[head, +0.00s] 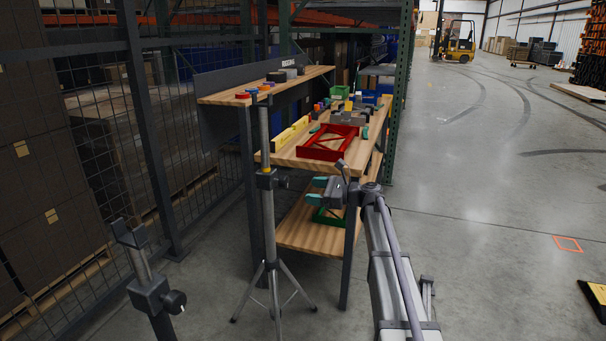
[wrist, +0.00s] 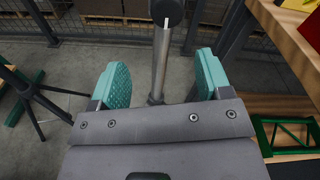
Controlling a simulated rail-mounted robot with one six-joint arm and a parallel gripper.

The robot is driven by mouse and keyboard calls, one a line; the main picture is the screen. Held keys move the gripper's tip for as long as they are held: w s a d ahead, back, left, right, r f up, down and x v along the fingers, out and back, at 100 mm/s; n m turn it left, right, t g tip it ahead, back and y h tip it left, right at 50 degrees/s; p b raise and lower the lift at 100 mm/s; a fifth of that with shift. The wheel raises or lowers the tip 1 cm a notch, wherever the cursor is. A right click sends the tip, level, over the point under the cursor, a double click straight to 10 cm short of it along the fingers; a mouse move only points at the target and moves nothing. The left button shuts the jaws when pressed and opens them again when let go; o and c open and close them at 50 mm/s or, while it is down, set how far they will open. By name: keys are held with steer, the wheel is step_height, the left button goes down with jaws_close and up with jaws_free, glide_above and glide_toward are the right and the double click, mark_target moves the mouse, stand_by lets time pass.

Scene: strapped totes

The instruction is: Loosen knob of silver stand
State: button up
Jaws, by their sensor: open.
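The silver stand (head: 267,220) is upright on a tripod in front of the workbench in the head view. Its dark knob (head: 283,182) sticks out to the right of a dark collar. My gripper (head: 317,190) is right of the knob, apart from it, with its teal pads toward the stand. In the wrist view my gripper (wrist: 162,76) is open and empty. The silver pole (wrist: 161,62) shows beyond the gap between the pads. The round black knob (wrist: 166,12) with a white line is at the top edge, partly cut off.
A dark stand (head: 150,296) with its own knob is at the lower left. The wooden workbench (head: 283,154) behind my gripper carries a red frame (head: 330,143) and several small items. A green frame (wrist: 290,134) lies on its lower shelf. The floor at right is open.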

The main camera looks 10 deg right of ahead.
mark_target(287, 181)
steer(key=w+a+m, duration=0.1)
steer(key=w+a, duration=0.1)
steer(key=a, duration=0.1)
steer(key=w+a+r+m, duration=0.1)
steer(key=w+a, duration=0.1)
steer(key=w+a+m, duration=0.1)
steer(key=w+a, duration=0.1)
steer(key=a, duration=0.1)
steer(key=shift+w+a+r+t, duration=0.2)
steer(key=shift+w+a+t, duration=0.05)
steer(key=shift+a+t, duration=0.15)
steer(key=shift+c, duration=0.3)
steer(key=c, duration=0.9)
steer(key=shift+o, duration=0.2)
